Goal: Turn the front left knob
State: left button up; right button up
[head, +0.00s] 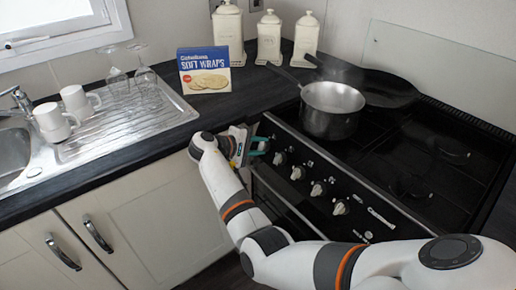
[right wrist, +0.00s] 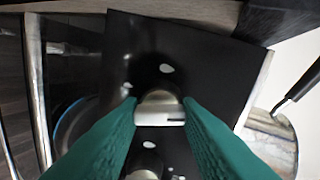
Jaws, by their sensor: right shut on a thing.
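The black stove front panel carries a row of pale knobs. My right gripper (head: 262,146) is at the left end of this row, its teal fingers against the panel. In the right wrist view my right gripper (right wrist: 160,108) is shut on the front left knob (right wrist: 159,99), with one fingertip on each side of it. In the head view the gripper hides that knob. Another knob (right wrist: 146,163) shows lower in the wrist view, between the fingers. Several other knobs, such as this one (head: 297,173), stand free to the right. My left gripper is out of view.
A steel saucepan (head: 332,108) and a dark frying pan (head: 375,86) stand on the stove top (head: 440,150). A box of wraps (head: 204,71), canisters (head: 269,38), glasses and mugs (head: 75,99) stand on the counter and sink drainer at left and back.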

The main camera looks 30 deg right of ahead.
jog(key=shift+f+m+b, duration=0.1)
jog(key=shift+m+b, duration=0.25)
jog(key=shift+m, duration=0.75)
jog(key=o, duration=0.9)
jog(key=shift+o, duration=0.2)
jog(key=v, duration=1.2)
jog(key=shift+b, duration=0.3)
jog(key=shift+d, duration=0.1)
